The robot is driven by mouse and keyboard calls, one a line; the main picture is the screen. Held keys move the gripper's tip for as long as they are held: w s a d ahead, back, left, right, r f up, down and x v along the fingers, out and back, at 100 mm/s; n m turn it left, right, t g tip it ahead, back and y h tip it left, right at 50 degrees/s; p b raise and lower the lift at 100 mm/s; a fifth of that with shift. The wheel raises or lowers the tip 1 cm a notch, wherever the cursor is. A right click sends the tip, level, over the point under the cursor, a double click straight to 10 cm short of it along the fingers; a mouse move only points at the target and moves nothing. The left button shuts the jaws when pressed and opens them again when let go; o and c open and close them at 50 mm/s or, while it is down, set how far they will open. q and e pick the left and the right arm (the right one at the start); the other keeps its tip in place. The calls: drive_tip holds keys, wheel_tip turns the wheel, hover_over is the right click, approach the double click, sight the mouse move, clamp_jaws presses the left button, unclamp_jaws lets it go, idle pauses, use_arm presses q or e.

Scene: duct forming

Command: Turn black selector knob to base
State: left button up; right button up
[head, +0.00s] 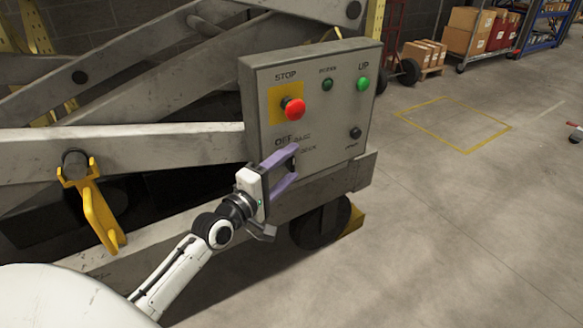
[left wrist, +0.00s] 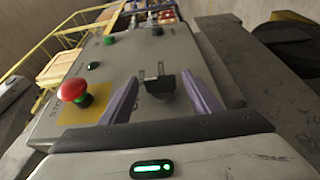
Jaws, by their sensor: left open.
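The grey control box (head: 310,95) stands on the machine's lower frame. The black selector knob (left wrist: 160,84) shows in the left wrist view on the panel face, between and just beyond my left gripper's purple fingers. My right gripper is not in view.
The red stop button (head: 293,108) sticks out above the knob on a yellow plate; it also shows in the left wrist view (left wrist: 73,90). Green buttons (head: 362,84) and a small black knob (head: 355,132) sit to the right. A yellow-handled lever (head: 98,210) hangs at left.

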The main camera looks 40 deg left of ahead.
use_arm(q)
drive_tip(key=shift+w, duration=0.7)
